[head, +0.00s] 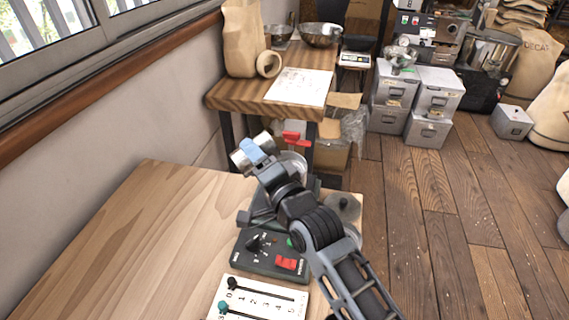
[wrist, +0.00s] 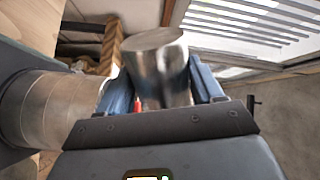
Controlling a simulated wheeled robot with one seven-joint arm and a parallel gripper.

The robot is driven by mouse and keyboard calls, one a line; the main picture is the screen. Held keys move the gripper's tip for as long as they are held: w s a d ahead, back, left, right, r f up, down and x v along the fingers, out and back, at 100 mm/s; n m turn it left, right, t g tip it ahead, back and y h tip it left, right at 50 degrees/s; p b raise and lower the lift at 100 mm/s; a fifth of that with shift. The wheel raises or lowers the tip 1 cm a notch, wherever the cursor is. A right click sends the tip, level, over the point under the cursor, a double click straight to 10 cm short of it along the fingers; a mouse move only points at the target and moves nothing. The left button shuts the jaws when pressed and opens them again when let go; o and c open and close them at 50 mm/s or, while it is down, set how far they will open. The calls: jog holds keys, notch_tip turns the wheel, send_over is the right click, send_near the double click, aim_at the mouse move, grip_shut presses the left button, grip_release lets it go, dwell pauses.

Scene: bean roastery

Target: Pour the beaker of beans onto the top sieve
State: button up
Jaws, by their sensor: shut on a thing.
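My gripper (head: 256,150) is shut on a shiny metal beaker (head: 240,158), held in the air over the far right part of the light wooden table. The beaker is strongly tilted, and its contents cannot be seen. In the wrist view the beaker (wrist: 158,72) sits between the blue fingers. A round metal sieve stack (head: 294,163) stands just right of my gripper, partly hidden behind it, with red clamps (head: 297,138) above. A large metal cylinder, apparently this sieve stack (wrist: 42,108), is close on the left in the wrist view. The top sieve's mesh is hidden.
A dark control box (head: 267,256) with a red switch and a white slider panel (head: 258,301) lie near my arm. The light table (head: 130,245) is clear on the left. A darker bench (head: 240,98) behind holds a paper bag (head: 241,40), tape roll and bowls.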

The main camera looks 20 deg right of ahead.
aim_at(276, 156)
jog(key=shift+w+d+f+m+b, duration=0.15)
jog(key=shift+d+f+m+b, duration=0.2)
jog(key=shift+d+m+b, duration=0.5)
jog(key=shift+a+r, duration=0.1)
jog(key=shift+r, duration=0.1)
jog(key=shift+d+r+m+p, duration=0.25)
jog(key=shift+r+m+p, duration=0.05)
jog(key=shift+m+p, duration=0.55)
jog(key=shift+d+r+m+p, duration=0.2)
jog(key=shift+r+m+p, duration=0.1)
jog(key=shift+m+p, duration=0.55)
dwell(0.5)
jog(key=shift+w+d+f+m, duration=0.1)
jog(key=shift+d+f+m, duration=0.3)
jog(key=shift+m, duration=0.45)
dwell(1.2)
jog(key=shift+d+r+m+p, duration=0.25)
jog(key=shift+m+p, duration=0.15)
jog(key=shift+m, duration=0.4)
dwell(1.9)
